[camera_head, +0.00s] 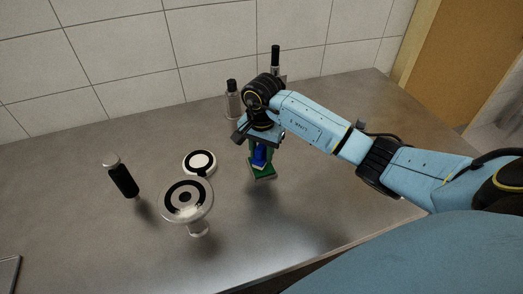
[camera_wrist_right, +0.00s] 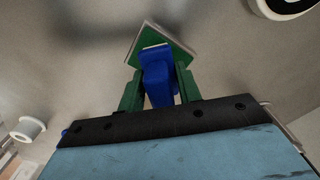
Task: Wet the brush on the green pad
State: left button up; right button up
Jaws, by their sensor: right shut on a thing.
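The green pad (camera_head: 262,172) is a small dark green square on the grey table, below my right gripper. It also shows at the top of the right wrist view (camera_wrist_right: 174,38). My right gripper (camera_head: 259,150) points down with its green fingers shut on a blue brush (camera_wrist_right: 157,75). In the head view the brush (camera_head: 259,157) stands roughly upright over the pad. Its lower end is at the pad, with a thin pale strip at the tip; I cannot tell whether it touches. My left gripper is not in view.
A disc on a stand (camera_head: 187,200) and a flat white and black disc (camera_head: 199,163) are left of the pad. A black bottle (camera_head: 123,180) stands farther left. A clear bottle (camera_head: 233,104) and a taller bottle (camera_head: 275,62) stand at the back. The table's front is clear.

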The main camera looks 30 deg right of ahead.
aim_at(261, 146)
jog(key=shift+f+b, duration=0.6)
dwell(1.9)
jog(key=shift+r+p, duration=2.2)
jog(key=shift+r, duration=1.4)
jog(key=s+a+r+n+b, duration=0.4)
jog(key=s+a+r+n, duration=0.1)
jog(key=a+n, duration=0.4)
jog(key=n, duration=0.2)
jog(key=shift+r+n, duration=0.35)
jog(key=shift+n, duration=0.05)
